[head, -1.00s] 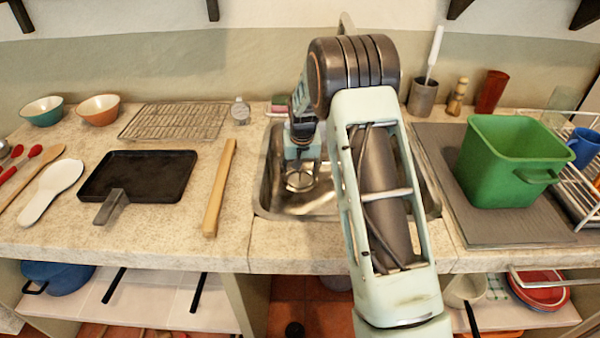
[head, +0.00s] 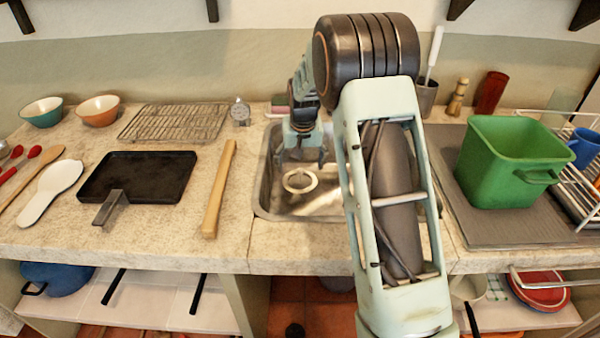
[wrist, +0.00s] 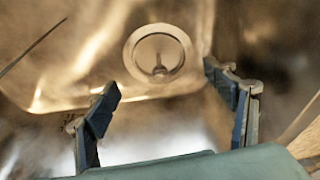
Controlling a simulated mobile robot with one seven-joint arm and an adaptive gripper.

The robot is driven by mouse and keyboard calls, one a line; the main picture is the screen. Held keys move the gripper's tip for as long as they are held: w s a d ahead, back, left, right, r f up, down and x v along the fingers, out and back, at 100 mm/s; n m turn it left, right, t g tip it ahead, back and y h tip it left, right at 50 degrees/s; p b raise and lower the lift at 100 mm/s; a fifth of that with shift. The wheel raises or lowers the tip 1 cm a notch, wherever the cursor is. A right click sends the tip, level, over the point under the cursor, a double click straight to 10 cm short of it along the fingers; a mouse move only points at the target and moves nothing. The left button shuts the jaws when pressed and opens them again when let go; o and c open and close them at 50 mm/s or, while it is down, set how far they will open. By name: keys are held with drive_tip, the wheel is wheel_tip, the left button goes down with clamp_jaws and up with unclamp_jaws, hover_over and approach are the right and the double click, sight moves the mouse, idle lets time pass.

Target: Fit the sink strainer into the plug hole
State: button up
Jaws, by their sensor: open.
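The sink strainer (head: 300,181) is a round metal disc with a pale rim, at the bottom of the steel sink (head: 262,200). In the wrist view the strainer (wrist: 158,52) shows a small upright knob at its centre. It looks level and lies where the plug hole would be. No separate hole shows, and I cannot tell how deep it sits. My gripper (head: 303,158) is above the strainer, apart from it. In the wrist view my gripper (wrist: 161,80) has its blue fingers spread wide with nothing between them.
A wooden bar (head: 219,190) and a black pan (head: 138,176) lie on the counter left of the sink. A green bin (head: 512,165) stands on the right, beside a dish rack (head: 590,190). A sponge (head: 280,104) is behind the sink. The sink walls surround my gripper.

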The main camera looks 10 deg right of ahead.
drive_tip(key=v, duration=0.6)
drive_tip(key=shift+r, duration=0.2)
